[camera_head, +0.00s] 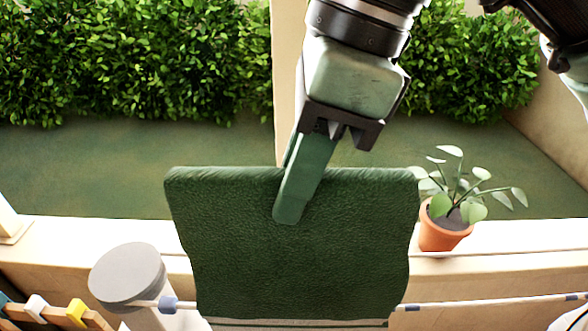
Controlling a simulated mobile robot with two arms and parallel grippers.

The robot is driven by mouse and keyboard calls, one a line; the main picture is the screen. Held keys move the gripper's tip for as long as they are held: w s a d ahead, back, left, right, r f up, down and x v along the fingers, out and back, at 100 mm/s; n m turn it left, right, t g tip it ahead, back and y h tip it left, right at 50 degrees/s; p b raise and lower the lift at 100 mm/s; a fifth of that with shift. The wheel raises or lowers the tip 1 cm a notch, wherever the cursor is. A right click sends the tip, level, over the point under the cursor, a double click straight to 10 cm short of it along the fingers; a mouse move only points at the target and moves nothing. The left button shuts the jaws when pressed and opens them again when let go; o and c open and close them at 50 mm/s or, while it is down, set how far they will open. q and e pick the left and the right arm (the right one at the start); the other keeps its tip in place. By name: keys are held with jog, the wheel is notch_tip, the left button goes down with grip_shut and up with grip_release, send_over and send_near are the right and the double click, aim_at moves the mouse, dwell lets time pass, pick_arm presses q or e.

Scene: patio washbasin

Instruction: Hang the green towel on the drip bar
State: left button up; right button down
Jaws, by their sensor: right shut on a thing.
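The green towel (340,250) hangs spread out and dark in the middle of the head view, its top edge roughly level. My right gripper (292,205) comes down from above and is shut on the towel's top edge, near its middle. One finger lies over the towel's near face. A thin pale bar with blue bands, apparently the drip bar (480,304), runs across the bottom of the view. The towel hides the bar's middle stretch. I cannot tell whether the towel touches the bar. My left gripper is not in view.
A potted plant (445,232) stands on the pale ledge (520,233) right of the towel. A grey round-topped post (128,275) stands at the lower left, near a wooden rack with coloured pegs (75,312). Hedges and green ground lie beyond the ledge.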

jog(key=s+b, duration=0.3)
jog(key=s, duration=1.1)
jog(key=shift+s+r, duration=0.2)
jog(key=shift+r, duration=0.25)
